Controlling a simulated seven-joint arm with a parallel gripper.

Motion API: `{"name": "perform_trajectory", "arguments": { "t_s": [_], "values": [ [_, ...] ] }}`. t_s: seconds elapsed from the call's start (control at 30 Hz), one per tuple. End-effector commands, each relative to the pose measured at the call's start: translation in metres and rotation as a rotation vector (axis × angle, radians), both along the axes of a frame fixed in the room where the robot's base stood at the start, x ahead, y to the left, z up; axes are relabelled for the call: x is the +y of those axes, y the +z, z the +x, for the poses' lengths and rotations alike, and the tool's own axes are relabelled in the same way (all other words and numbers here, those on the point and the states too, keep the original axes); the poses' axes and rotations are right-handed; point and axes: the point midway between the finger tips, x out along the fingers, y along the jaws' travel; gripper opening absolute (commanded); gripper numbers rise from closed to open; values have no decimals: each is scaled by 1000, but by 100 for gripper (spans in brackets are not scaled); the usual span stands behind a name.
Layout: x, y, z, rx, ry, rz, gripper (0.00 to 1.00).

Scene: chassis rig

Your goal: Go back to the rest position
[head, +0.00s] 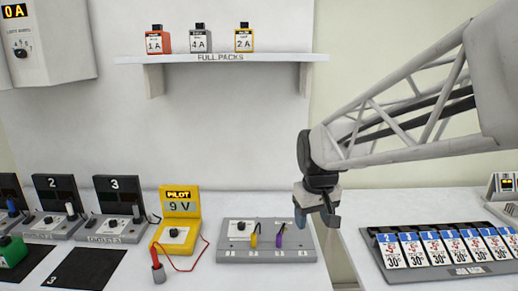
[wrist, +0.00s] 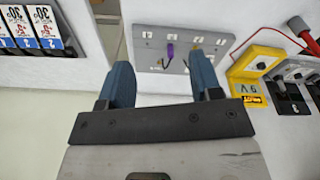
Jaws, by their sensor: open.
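My gripper (head: 314,218) hangs at the right edge of the grey switch panel in the head view, above the bench. Its two blue fingers are apart with nothing between them in the wrist view (wrist: 160,88). The grey panel (head: 232,254) carries a yellow lever or plug and a purple one. The panel also shows beyond the fingers in the wrist view (wrist: 148,32). My arm reaches in from the right side of the head view. No rest position is marked in either view.
The yellow pilot 9 V unit (head: 181,203) with a red-tipped probe (head: 157,266) stands left of the panel. Numbered docks line the left. A shelf (head: 220,58) holds three packs. A rack of cards (head: 440,249) lies right, across a gap between benches. Air around the gripper looks clear.

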Motion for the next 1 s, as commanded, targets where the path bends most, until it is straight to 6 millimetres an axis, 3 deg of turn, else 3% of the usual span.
{"name": "perform_trajectory", "arguments": {
  "t_s": [0.3, 0.7, 1.0],
  "values": [
    [-27, 2, -81, -33, -108, 12, 59],
    [-50, -14, -177, -71, -240, 29, 59],
    [-57, -27, -215, -86, -297, 37, 59]
  ]
}}
